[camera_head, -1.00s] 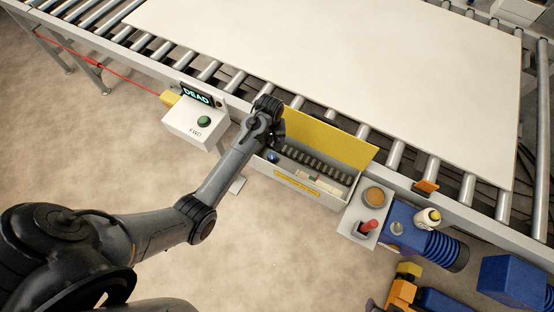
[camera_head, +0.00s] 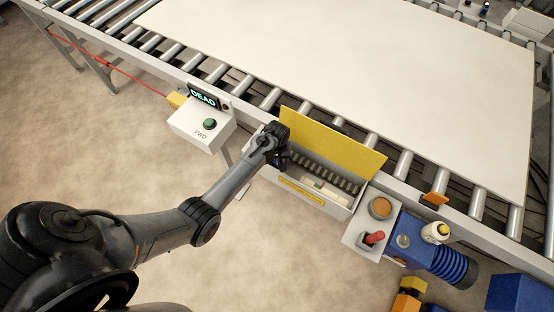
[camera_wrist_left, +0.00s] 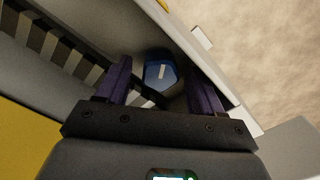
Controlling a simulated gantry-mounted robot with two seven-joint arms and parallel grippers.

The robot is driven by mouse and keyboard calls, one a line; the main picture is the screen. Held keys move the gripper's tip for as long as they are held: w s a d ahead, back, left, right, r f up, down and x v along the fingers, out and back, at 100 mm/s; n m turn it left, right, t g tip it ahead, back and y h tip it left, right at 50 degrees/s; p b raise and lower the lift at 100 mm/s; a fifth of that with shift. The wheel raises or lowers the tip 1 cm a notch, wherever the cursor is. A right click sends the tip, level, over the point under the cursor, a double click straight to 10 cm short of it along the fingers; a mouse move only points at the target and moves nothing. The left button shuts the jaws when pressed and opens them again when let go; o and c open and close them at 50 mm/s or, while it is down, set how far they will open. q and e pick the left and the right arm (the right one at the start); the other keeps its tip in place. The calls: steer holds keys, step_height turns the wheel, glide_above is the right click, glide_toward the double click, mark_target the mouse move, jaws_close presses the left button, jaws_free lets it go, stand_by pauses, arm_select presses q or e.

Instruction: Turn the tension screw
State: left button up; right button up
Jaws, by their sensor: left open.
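A blue round head with a pale slot-like mark, which looks like the tension screw (camera_wrist_left: 160,71), sits at one end inside the open grey box (camera_head: 339,200). In the left wrist view it lies between the two purple fingers of my left gripper (camera_wrist_left: 158,80), which are open. I cannot tell whether the fingers touch it. In the head view my left gripper (camera_head: 279,158) is at the left end of the box and mostly hides the blue head. My right gripper is not in view.
The box has a raised yellow lid (camera_head: 330,143) and a row of dark ribbed parts. A control box with a green button (camera_head: 210,124) and a "DEAD" display stands to its left. Rollers carry a large pale panel (camera_head: 370,70).

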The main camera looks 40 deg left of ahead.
arm_select(q)
steer(key=c, duration=1.1)
steer(key=shift+o, duration=0.2)
steer(key=m+p, duration=0.3)
steer(key=shift+r, duration=0.25)
steer(key=shift+m+p, duration=0.5)
steer(key=shift+w+f+m, duration=0.1)
steer(key=shift+f+m, duration=0.15)
steer(key=shift+m, duration=0.05)
steer(key=o, duration=1.1)
steer(key=shift+c, duration=0.2)
